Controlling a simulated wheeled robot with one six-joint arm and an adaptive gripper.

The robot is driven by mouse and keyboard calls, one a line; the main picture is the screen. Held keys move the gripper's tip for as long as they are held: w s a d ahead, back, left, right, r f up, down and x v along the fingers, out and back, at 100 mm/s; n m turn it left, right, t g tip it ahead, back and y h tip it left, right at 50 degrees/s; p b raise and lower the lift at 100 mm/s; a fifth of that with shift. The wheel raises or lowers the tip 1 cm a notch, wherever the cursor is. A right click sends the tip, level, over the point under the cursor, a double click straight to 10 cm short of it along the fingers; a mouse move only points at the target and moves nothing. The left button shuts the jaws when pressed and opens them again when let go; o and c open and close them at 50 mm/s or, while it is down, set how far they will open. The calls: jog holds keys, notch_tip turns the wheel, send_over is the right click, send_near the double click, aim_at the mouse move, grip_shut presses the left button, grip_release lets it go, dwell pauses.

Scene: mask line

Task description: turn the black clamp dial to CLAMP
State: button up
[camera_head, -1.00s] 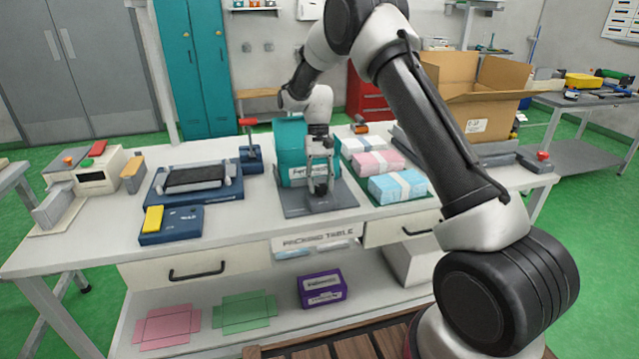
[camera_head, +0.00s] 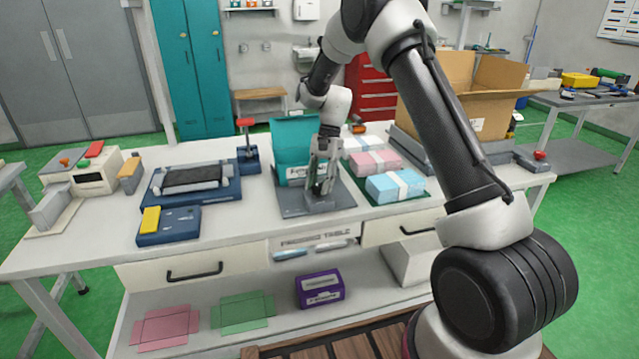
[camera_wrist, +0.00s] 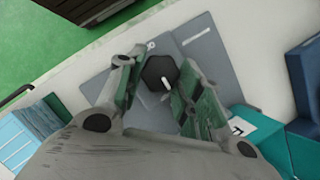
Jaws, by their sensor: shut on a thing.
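The black clamp dial (camera_wrist: 157,70) shows in the wrist view between my fingers, with a short white pointer line on its top. It sits on a grey plate (camera_wrist: 207,55), which is also on the packing table in the head view (camera_head: 284,201). My gripper (camera_wrist: 155,84) is shut on the dial, one finger on each side. In the head view my gripper (camera_head: 320,192) points down at the plate and hides the dial. The CLAMP lettering cannot be read.
A teal box (camera_head: 292,140) stands on the plate close behind my gripper. Pink (camera_head: 375,162) and blue (camera_head: 396,186) packs lie to the right. A red-handled blue post (camera_head: 248,160) and a blue tray fixture (camera_head: 217,191) stand to the left.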

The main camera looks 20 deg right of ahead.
jog(key=shift+s+f, duration=0.1)
dwell(0.3)
jog(key=o, duration=1)
jog(key=shift+o, duration=0.2)
jog(key=v, duration=1.2)
